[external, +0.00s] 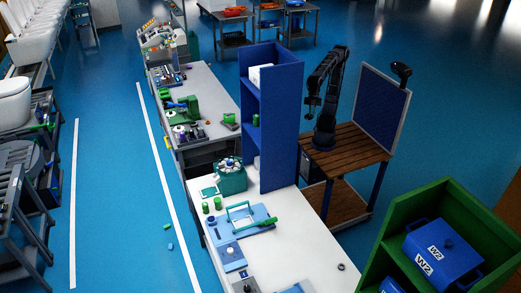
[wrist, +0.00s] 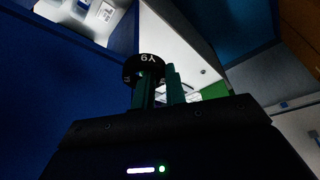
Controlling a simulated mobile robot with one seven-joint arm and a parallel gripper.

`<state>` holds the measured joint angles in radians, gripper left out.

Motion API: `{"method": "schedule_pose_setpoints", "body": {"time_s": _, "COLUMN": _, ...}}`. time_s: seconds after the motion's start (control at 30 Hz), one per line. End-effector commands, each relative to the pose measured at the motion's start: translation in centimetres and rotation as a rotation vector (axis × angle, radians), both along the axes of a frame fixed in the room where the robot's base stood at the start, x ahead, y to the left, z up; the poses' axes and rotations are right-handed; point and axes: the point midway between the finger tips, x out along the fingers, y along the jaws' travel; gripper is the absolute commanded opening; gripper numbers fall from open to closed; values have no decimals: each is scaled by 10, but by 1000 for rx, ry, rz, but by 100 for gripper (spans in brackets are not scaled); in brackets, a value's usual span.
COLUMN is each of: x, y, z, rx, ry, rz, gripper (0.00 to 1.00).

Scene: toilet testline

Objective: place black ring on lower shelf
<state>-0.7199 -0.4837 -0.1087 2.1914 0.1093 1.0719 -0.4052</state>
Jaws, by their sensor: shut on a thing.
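A black ring (wrist: 146,66) with white characters is at the fingertips of my gripper (wrist: 160,84) in the wrist view. The gripper is shut on the ring, and the ring covers part of one finger. In the external view, my gripper (external: 309,114) hangs to the right of the tall blue shelf unit (external: 281,125), outside its side panel. The ring is too small to make out there. The lower shelf (external: 250,127) holds a green cylinder (external: 256,120). The unit also shows at the left of the wrist view (wrist: 50,75).
A white box (external: 261,76) stands on the upper shelf. The white table (external: 305,235) carries a green machine (external: 231,175), a light-blue tray (external: 243,221) and a small dark ring (external: 341,267). A dark-blue panel (external: 376,108) stands right of my arm; a green shelf (external: 403,211) is at front right.

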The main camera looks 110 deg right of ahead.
Motion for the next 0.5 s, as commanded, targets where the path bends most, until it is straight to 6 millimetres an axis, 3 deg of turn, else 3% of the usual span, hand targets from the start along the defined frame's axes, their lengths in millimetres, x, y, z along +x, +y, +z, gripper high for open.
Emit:
{"method": "schedule_pose_setpoints", "body": {"time_s": 0.03, "x": 7, "y": -21, "z": -9, "rx": 0, "ry": 1, "rz": -29, "gripper": 0}}
{"method": "schedule_pose_setpoints", "body": {"time_s": 0.2, "x": 27, "y": -80, "z": -36, "rx": 1, "ry": 1, "rz": -101, "gripper": 0}}
{"method": "schedule_pose_setpoints", "body": {"time_s": 0.33, "x": 35, "y": -113, "z": -51, "rx": 1, "ry": 2, "rz": -140, "gripper": 0}}
{"method": "schedule_pose_setpoints", "body": {"time_s": 0.5, "x": 40, "y": -135, "z": -61, "rx": 0, "ry": 1, "rz": -164, "gripper": 0}}
